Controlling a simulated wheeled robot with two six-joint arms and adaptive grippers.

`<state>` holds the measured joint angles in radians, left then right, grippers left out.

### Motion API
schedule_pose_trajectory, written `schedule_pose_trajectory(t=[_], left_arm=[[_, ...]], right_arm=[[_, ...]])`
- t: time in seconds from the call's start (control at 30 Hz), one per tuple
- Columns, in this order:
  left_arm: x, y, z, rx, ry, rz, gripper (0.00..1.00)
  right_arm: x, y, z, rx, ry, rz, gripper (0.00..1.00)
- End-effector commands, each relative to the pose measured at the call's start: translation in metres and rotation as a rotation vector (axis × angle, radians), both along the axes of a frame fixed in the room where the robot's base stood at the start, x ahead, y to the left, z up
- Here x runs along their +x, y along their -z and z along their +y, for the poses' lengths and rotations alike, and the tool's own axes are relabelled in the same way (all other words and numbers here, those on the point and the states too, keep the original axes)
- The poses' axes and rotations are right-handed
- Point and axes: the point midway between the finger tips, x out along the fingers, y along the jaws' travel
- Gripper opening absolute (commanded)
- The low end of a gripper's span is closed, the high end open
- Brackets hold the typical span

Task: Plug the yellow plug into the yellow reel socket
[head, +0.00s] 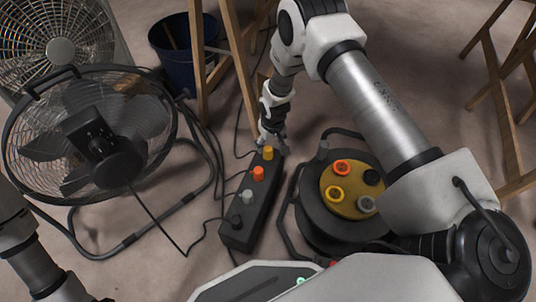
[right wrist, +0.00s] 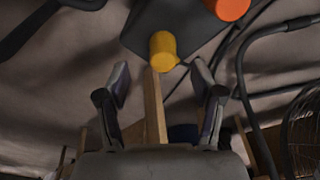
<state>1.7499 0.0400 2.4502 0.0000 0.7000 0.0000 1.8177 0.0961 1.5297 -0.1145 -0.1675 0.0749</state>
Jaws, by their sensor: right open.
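The yellow plug (head: 268,153) stands at the far end of a dark power strip (head: 236,239). In the right wrist view the yellow plug (right wrist: 163,48) is ahead of the fingertips, roughly in line with the gap between them. My right gripper (head: 271,139) is open and empty, just beyond the plug in the head view; its two fingers also show in the right wrist view (right wrist: 158,78). The yellow reel socket (head: 335,194) is a ring on the tan face of the black cable reel (head: 318,226). Part of my left arm shows at lower left; its gripper is out of view.
An orange plug (head: 258,173), a grey plug (head: 246,196) and a black plug (head: 234,221) share the strip. The reel has orange, black and grey sockets too. A fan (head: 100,150), cables and a blue bucket (head: 180,58) are left; wooden trestle legs (head: 241,65) stand behind.

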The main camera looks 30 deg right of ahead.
Motion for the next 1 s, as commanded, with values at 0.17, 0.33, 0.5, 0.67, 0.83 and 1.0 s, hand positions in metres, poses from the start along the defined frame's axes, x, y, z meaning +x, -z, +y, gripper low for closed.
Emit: schedule_pose_trajectory(t=[0.17,0.33,0.5,0.67,0.83,1.0], left_arm=[[0.0,0.001,0.0,0.0,0.0,0.0,0.4],[0.0,0.006,0.0,0.0,0.0,-0.001,0.4],[0.001,0.033,0.0,0.0,-0.002,-0.002,0.4],[0.002,0.044,0.001,0.001,-0.006,-0.004,0.4],[0.002,0.041,0.001,0.001,-0.006,-0.005,0.4],[0.002,0.041,0.001,0.001,-0.006,-0.005,0.4]], right_arm=[[0.001,0.003,0.0,0.0,0.0,0.0,0.67],[0.001,0.008,0.0,0.0,0.0,0.0,0.67],[0.007,0.037,0.003,0.0,-0.002,-0.001,0.67],[0.011,0.056,0.003,-0.002,-0.001,0.0,0.67],[0.012,0.054,0.003,-0.002,0.0,-0.001,0.67],[0.011,0.054,0.003,-0.002,0.0,-0.001,0.67]])
